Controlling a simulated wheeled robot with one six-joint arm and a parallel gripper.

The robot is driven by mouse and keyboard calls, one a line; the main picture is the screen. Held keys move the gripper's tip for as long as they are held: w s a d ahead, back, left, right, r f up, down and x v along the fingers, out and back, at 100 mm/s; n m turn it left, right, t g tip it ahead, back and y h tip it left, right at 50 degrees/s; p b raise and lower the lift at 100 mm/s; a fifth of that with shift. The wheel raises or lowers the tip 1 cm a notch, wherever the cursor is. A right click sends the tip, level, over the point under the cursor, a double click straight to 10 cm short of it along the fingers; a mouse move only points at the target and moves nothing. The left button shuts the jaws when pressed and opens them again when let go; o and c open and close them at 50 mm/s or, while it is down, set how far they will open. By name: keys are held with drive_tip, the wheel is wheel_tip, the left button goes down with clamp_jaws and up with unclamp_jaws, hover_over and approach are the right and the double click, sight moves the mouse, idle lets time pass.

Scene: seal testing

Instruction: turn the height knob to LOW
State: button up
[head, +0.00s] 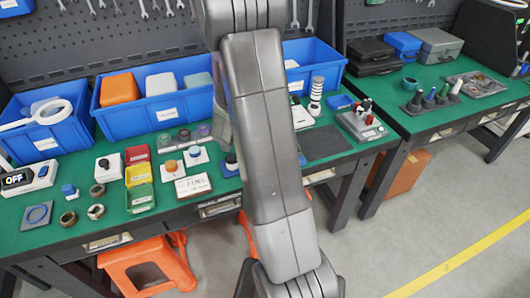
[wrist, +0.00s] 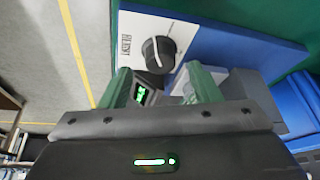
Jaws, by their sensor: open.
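In the wrist view a black knob (wrist: 158,53) with a white pointer line sits on a white label plate (wrist: 138,33). The plate is on a blue panel (wrist: 235,42), and its printed word is turned and too small to read surely. My gripper (wrist: 163,84) has green fingers spread apart, with nothing held. The fingertips are just below the knob in the picture, one toward each side, and appear apart from it. A small green-lit display (wrist: 140,93) shows between the fingers. In the head view my arm hides the gripper and the knob cannot be made out.
The green bench (head: 235,187) holds blue bins (head: 130,118), a white box with a black knob (head: 109,167), coloured trays and labelled small parts. A dark mat (head: 325,143) and a device with red parts (head: 362,125) lie right of my arm. The floor at right is clear.

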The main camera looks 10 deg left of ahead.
drive_tip(key=shift+x, duration=1.7)
drive_tip(key=c, duration=1)
drive_tip(key=shift+f+b, duration=0.1)
drive_tip(key=shift+b, duration=0.4)
